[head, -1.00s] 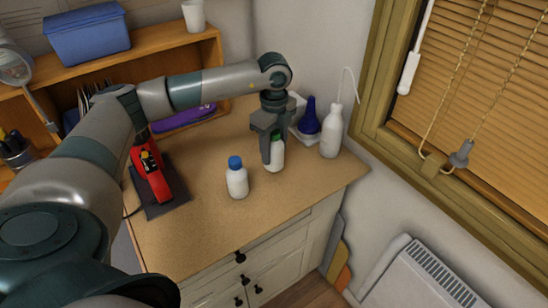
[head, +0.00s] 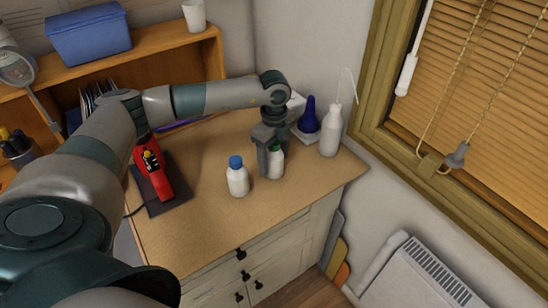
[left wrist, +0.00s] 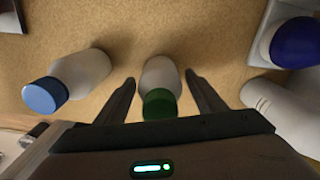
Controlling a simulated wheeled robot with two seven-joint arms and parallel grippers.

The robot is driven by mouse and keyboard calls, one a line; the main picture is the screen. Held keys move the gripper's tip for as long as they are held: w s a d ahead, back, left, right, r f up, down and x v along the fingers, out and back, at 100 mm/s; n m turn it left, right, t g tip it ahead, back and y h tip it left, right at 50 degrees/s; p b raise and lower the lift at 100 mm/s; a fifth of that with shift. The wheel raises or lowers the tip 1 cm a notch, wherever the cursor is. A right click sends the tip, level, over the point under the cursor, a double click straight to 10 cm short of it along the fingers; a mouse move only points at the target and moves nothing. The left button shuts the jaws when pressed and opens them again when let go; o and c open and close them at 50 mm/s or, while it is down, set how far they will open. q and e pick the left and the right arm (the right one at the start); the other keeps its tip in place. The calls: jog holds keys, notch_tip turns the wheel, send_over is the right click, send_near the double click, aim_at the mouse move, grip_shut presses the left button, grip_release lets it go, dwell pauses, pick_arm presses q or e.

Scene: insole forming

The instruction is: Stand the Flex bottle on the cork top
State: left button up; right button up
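A white bottle with a green cap (head: 276,164) stands on the tan cork top (head: 205,225). My left gripper (head: 269,170) is down around it from above. In the left wrist view the green-capped bottle (left wrist: 160,85) is between the two fingers (left wrist: 160,80), with a gap on each side, so the gripper looks open. A second white bottle with a blue cap (head: 237,178) stands to the left, clear of the fingers; it also shows in the left wrist view (left wrist: 78,78). No name can be read on either bottle. My right gripper is not in view.
A white spouted bottle (head: 330,132) and a dark blue bottle (head: 308,116) stand at the back right near the wall. A red tool (head: 152,172) lies on a dark mat (head: 172,200) at left. The front of the cork top is clear.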

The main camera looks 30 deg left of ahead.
pick_arm(q)
jog(key=shift+r, duration=0.1)
jog(key=shift+r, duration=0.3)
notch_tip(320, 180, up, 10)
jog(key=b, duration=0.4)
jog(key=shift+r, duration=0.1)
jog(key=shift+r+b, duration=0.3)
jog(key=shift+r, duration=0.4)
jog(key=shift+f, duration=0.1)
